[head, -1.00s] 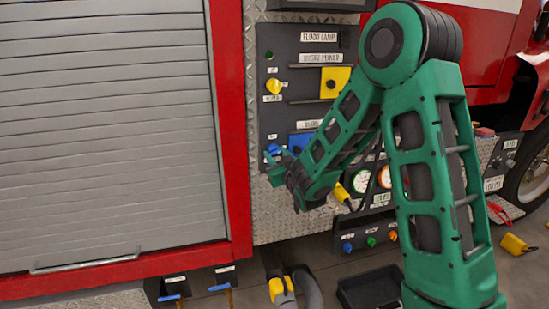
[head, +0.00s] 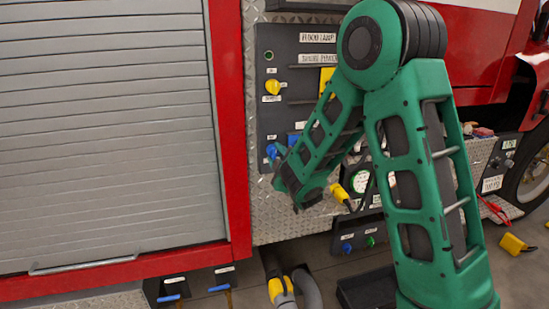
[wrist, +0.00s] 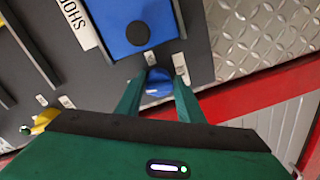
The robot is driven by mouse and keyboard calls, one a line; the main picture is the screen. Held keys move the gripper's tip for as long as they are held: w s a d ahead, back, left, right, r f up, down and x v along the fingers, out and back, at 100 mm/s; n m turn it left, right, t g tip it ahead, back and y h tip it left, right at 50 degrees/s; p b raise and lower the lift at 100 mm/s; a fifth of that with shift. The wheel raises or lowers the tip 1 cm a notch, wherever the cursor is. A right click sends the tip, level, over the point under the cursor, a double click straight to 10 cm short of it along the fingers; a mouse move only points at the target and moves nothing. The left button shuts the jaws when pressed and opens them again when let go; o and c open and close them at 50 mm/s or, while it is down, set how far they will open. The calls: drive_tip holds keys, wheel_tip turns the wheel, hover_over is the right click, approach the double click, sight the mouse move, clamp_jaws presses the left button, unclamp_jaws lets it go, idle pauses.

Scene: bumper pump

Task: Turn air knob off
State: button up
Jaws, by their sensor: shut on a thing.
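A blue knob (head: 272,151) sits low on the left of the dark control panel (head: 283,113). It also shows in the wrist view (wrist: 158,84), between my two green fingers. My gripper (wrist: 157,92) is shut on this blue knob, with a finger on each side. In the head view my gripper (head: 277,164) is at the knob and partly hidden by my own arm. The small labels by the knob are too blurred to read.
A blue square cover (wrist: 130,25) with a dark round part lies close beside the knob. A yellow knob (head: 272,88) is higher on the panel. A yellow plug (head: 340,193) with a cable is to the right. A red frame and grey shutter (head: 110,140) are left.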

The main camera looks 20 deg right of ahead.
drive_tip(key=shift+d+r+n, duration=0.1)
drive_tip(key=shift+d+n, duration=0.1)
drive_tip(key=shift+n, duration=0.9)
drive_tip(key=o, duration=1)
drive_tip(key=shift+a, duration=0.1)
